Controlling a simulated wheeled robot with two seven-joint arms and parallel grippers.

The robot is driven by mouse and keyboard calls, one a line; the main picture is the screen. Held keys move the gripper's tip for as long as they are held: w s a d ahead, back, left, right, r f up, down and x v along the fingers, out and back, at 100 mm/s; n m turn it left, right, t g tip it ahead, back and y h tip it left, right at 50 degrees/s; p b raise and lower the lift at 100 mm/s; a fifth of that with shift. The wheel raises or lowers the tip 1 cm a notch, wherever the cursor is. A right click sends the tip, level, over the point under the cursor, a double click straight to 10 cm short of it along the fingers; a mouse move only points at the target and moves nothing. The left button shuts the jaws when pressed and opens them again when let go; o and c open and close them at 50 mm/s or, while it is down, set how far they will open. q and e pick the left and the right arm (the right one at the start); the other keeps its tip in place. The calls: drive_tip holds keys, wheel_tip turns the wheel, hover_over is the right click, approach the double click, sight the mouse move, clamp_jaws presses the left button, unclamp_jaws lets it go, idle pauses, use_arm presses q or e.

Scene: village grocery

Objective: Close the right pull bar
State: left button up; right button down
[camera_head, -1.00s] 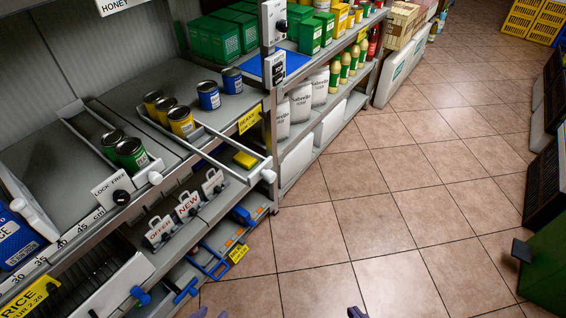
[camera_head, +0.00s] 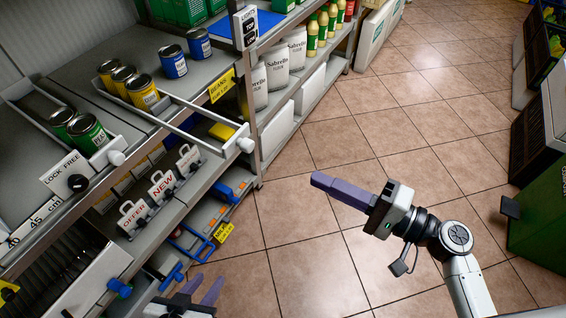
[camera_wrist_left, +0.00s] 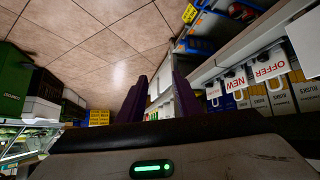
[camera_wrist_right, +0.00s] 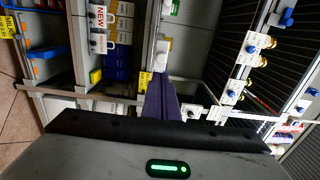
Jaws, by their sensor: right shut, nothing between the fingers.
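The right pull bar (camera_head: 205,144) is a pale frame with a white knob (camera_head: 245,145) at its front corner. It stands pulled out past the shelf edge in the head view, with yellow-labelled cans (camera_head: 143,92) at its back end. The left pull bar (camera_head: 116,157), also white-knobbed, sits further left by the green cans (camera_head: 88,134), pushed in closer to the shelf. My right gripper (camera_head: 318,181) is shut and empty over the floor, right of the right bar and apart from it. My left gripper (camera_head: 212,287) is open and empty low in front of the lower shelf.
Blue cans (camera_head: 173,61) stand behind the right bar. The lower shelf holds OFFER and NEW signs (camera_head: 161,187) and blue handles. A shelf post (camera_head: 246,100) rises beside the bar. Tiled floor (camera_head: 400,140) is clear to the right; dark crates (camera_head: 540,130) stand at the right edge.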

sight(252, 148)
drive_tip(key=p+x, duration=0.2)
drive_tip(key=x, duration=1.1)
drive_tip(key=shift+r, duration=0.1)
drive_tip(key=shift+w+a, duration=0.2)
drive_tip(key=shift+a, duration=0.15)
drive_tip(key=shift+w, duration=0.1)
